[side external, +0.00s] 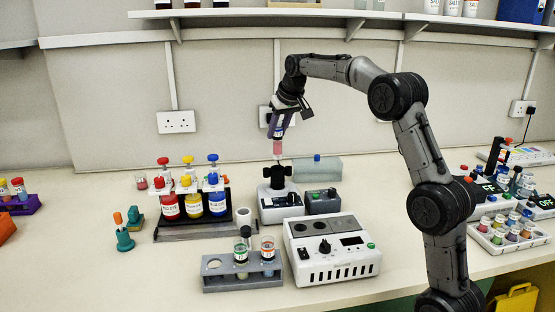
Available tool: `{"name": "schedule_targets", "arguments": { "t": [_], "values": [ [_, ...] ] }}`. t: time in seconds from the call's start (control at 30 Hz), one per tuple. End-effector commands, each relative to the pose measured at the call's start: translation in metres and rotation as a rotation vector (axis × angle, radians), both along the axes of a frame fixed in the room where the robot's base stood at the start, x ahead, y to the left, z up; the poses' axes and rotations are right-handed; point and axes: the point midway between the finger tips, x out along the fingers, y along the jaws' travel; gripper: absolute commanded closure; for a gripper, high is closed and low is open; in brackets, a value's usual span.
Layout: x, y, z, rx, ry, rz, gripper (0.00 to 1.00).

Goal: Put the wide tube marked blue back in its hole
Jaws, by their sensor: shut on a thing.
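My gripper (281,126) is shut on a wide tube (278,147) with a blue mark near its top and pinkish contents. It holds the tube roughly upright in the air, its lower end just above the black top of a small white mixer-like device (278,211). I cannot tell whether the tube's tip touches that black top. A grey tube rack (243,283) stands at the front. Its left hole (213,264) is empty. A green-marked tube (241,252) and an orange-marked tube (267,249) stand in its other holes.
A white block with a display (332,251) stands right of the rack. A stand of red, yellow and blue bottles (193,226) is behind the rack, left of the mixer. A small grey box (323,202) sits beside the mixer.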

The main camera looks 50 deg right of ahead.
Motion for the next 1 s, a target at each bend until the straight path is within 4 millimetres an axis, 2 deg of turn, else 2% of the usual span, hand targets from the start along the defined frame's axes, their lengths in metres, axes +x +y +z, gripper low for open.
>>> {"name": "schedule_targets", "arguments": {
  "t": [0.37,0.67,0.87,1.0],
  "values": [
    [0.001,0.003,0.051,-0.001,-0.002,0.004,1.0],
    [0.007,0.075,0.052,0.001,0.003,0.083,1.0],
    [0.002,0.15,0.054,0.001,0.003,0.166,1.0],
    [-0.011,0.212,0.055,0.001,0.003,0.24,1.0]
  ]
}}
